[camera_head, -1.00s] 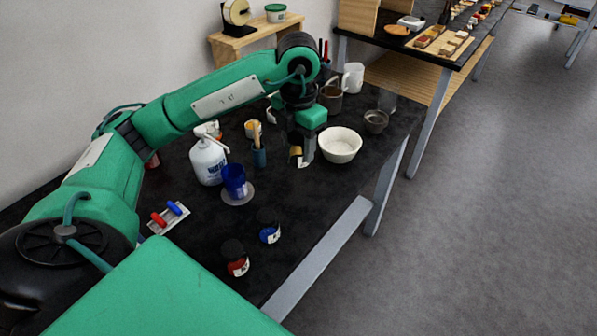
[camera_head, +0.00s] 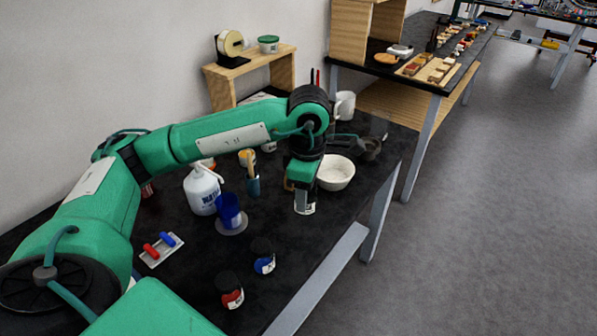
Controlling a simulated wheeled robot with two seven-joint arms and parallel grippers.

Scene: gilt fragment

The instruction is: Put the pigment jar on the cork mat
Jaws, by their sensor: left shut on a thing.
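My left gripper (camera_head: 304,200) hangs fingers-down over the black workbench, in front of the white bowl. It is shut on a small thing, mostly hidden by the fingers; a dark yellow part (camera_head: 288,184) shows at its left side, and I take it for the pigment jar. Two small dark-lidded jars, one red (camera_head: 232,298) and one blue (camera_head: 264,264), stand apart from it near the front edge. My right gripper is not in view.
On the bench (camera_head: 205,258) stand a white bottle (camera_head: 202,190), a blue cup (camera_head: 229,210) on a grey disc, a brush pot (camera_head: 253,187), a white bowl (camera_head: 336,173) and a mug (camera_head: 345,106). A wooden shelf unit (camera_head: 362,30) stands beside the disc. The floor at right is clear.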

